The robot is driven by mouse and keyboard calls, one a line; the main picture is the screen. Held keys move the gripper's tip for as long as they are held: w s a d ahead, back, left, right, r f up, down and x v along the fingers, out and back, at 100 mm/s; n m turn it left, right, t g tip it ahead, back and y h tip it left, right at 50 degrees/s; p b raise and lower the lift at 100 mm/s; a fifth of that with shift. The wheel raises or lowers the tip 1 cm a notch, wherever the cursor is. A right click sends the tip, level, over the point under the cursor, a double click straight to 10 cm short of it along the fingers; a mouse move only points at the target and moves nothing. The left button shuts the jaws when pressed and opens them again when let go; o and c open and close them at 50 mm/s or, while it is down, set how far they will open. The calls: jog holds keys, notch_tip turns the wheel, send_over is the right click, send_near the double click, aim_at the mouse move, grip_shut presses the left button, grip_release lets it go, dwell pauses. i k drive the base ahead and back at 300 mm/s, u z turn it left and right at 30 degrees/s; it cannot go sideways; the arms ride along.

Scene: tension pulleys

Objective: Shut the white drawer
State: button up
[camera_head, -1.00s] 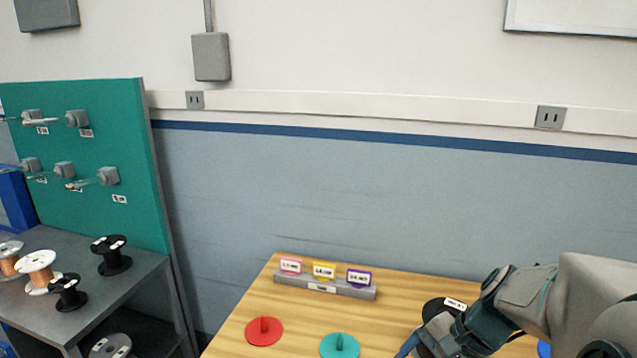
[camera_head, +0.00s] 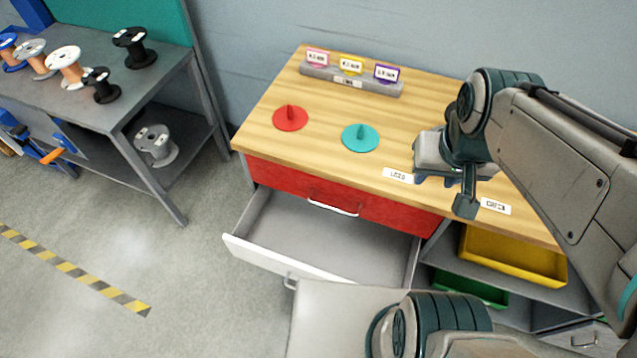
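The white drawer (camera_head: 262,258) is pulled open below the red drawer (camera_head: 276,182) of the wooden table. Its grey inside looks empty, and its handle (camera_head: 290,281) is on the white front. Part of the front's right end is hidden behind my own body and arm. The red drawer is shut. My gripper (camera_head: 464,200) hangs over the table's front edge, up and to the right of the open drawer and apart from it. Its fingers are partly seen, and I cannot tell how wide they are.
The wooden tabletop (camera_head: 270,92) holds a red disc (camera_head: 290,118), a teal disc (camera_head: 361,138) and a grey label block (camera_head: 350,82). A yellow bin (camera_head: 512,256) and a green bin (camera_head: 470,288) sit at the right below. A grey spool bench (camera_head: 130,103) stands left. The floor between is clear.

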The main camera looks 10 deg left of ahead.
aim_at(281, 233)
jog(key=z, duration=0.4)
jog(key=k, duration=0.95)
jog(key=u, duration=0.95)
jog(key=i, duration=0.5)
jog(key=z, duration=0.25)
jog(key=k, duration=0.65)
jog(key=u, duration=0.9)
jog(key=i, duration=0.45)
jog(key=z, duration=0.05)
